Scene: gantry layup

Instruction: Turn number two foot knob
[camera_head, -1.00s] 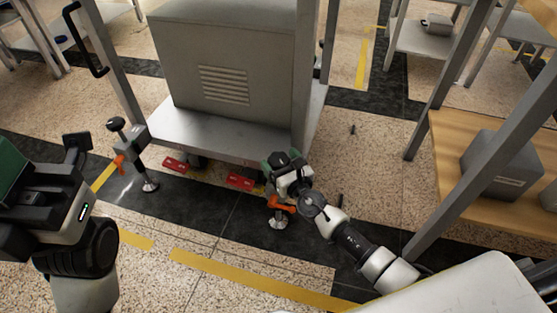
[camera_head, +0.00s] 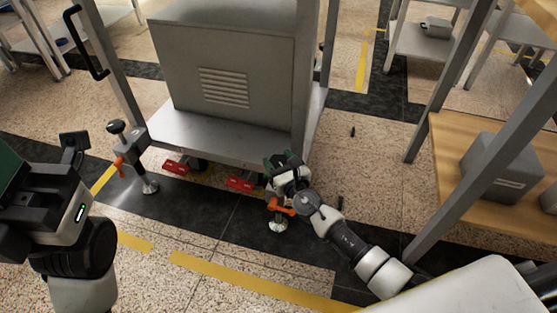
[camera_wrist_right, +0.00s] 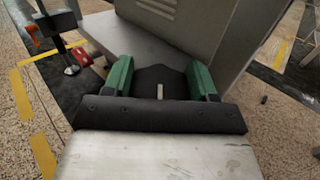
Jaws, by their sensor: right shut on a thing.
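My right gripper (camera_head: 285,162) is at the near right corner foot of the grey cart. In the right wrist view its green fingers (camera_wrist_right: 161,80) stand on both sides of a dark knob (camera_wrist_right: 158,76) with a pale mark, and are shut on it. Below the gripper are an orange lever (camera_head: 281,207) and a round metal foot pad (camera_head: 278,225). The near left corner foot has a black knob (camera_head: 116,127), an orange lever (camera_head: 119,161) and a metal pad (camera_head: 150,187). My left gripper is at the left edge, cut off, its fingertips not clearly shown.
The cart's metal shelf (camera_head: 215,135) carries a grey vented cabinet (camera_head: 222,60). Two red pedals (camera_head: 176,168) (camera_head: 240,184) stick out under its front edge. A wooden bench (camera_head: 450,155) with a grey box (camera_head: 500,165) stands at right. Floor in front is clear, with yellow tape (camera_head: 250,282).

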